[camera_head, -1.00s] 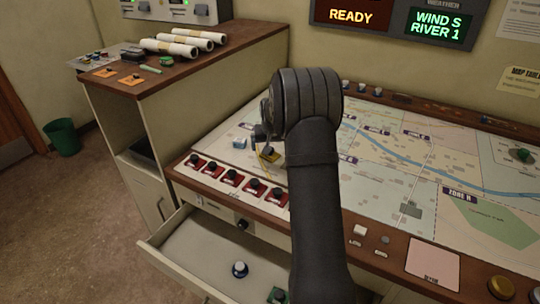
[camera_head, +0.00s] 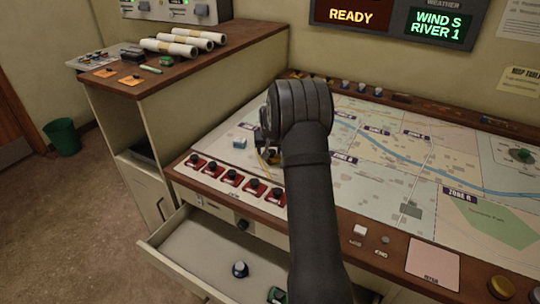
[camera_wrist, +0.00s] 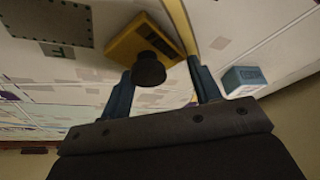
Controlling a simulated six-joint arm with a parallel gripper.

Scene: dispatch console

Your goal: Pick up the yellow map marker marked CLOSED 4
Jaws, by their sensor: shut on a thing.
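The yellow map marker (camera_wrist: 128,45) shows in the wrist view as a yellow block with a round black knob. It is at the map table's left part, and any lettering on it cannot be read. My gripper (camera_wrist: 161,70) has its two blue fingers on either side of the knob and is shut on the marker. In the head view my gripper (camera_head: 265,146) is low over the left part of the map, and it and the arm hide most of the marker. I cannot tell whether the marker touches the map.
A small light-blue block (camera_head: 239,143) is close by on the left; it also shows in the wrist view (camera_wrist: 244,79). Several red pieces with black knobs (camera_head: 213,168) line the table's front edge. The drawer (camera_head: 195,246) below is open. The map's right side (camera_head: 450,165) is largely clear.

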